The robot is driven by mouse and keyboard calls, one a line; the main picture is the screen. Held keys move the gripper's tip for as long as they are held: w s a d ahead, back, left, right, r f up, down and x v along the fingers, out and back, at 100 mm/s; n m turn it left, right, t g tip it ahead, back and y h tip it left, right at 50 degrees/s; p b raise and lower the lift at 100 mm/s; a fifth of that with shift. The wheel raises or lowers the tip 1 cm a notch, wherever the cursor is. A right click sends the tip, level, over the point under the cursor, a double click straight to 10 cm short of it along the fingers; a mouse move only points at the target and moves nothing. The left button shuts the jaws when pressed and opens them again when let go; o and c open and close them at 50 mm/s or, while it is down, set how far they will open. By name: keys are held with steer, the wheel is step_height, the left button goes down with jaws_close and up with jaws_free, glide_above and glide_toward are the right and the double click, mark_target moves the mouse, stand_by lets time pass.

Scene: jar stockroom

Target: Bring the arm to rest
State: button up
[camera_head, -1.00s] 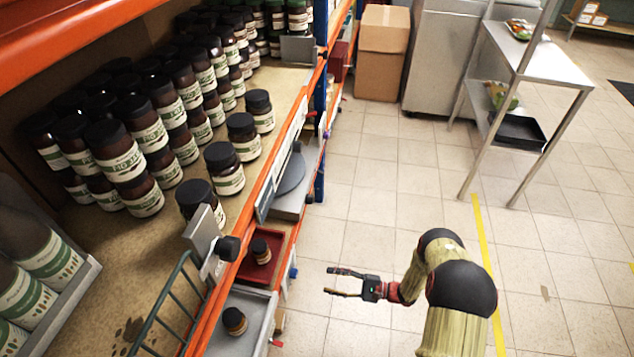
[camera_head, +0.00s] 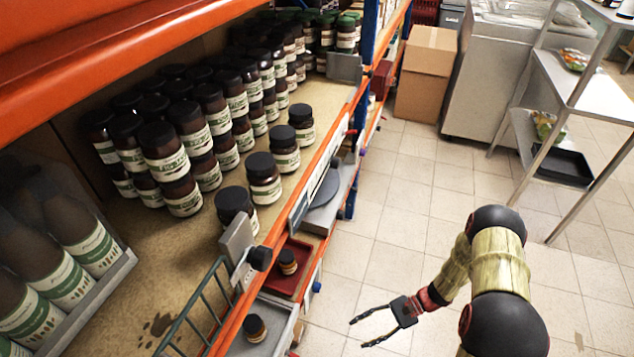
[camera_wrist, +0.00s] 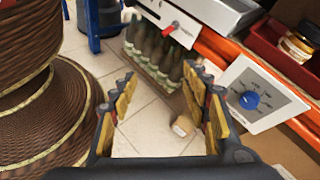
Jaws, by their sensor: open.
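My gripper (camera_head: 358,333) is open and empty in the head view, held over the aisle floor to the right of the shelf. My arm reaches in from the lower right and is bent. In the wrist view my gripper (camera_wrist: 160,105) shows its two fingers spread wide, with floor tiles and bottles seen between and beyond them. Nothing is between the fingers.
The orange-edged shelf (camera_head: 300,213) on the left holds many dark jars (camera_head: 180,150). Below it are a red tray (camera_head: 300,262) and a grey tray (camera_head: 272,340), each with a small jar. A cardboard box (camera_head: 425,80) and a metal table (camera_head: 590,95) stand behind.

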steer(key=s+d+r+n+h+p, duration=0.1)
steer(key=d+r+n+h, duration=0.15)
steer(key=r, duration=0.75)
steer(key=s+d+r+n+t+h+p, duration=0.15)
steer(key=r+h, duration=0.25)
steer(key=r, duration=0.7)
steer(key=s+d+r+n+h, duration=0.1)
steer(key=d+r+n+h, duration=0.25)
steer(key=r, duration=0.65)
steer(key=s+a+r+n+t+h+p, duration=0.1)
steer(key=s+r+t, duration=0.1)
steer(key=r, duration=0.6)
steer(key=s+a+r+n+t+h+p, duration=0.1)
steer(key=s+r+t, duration=0.1)
steer(key=r, duration=0.7)
steer(key=s+a+r+n+t+p, duration=0.1)
steer(key=r+t, duration=0.3)
steer(key=r, duration=0.4)
steer(key=shift+s+a+r+h+p, duration=0.15)
steer(key=shift+s+r+h+p, duration=0.2)
steer(key=shift+s, duration=0.4)
steer(key=shift+c, duration=1.1)
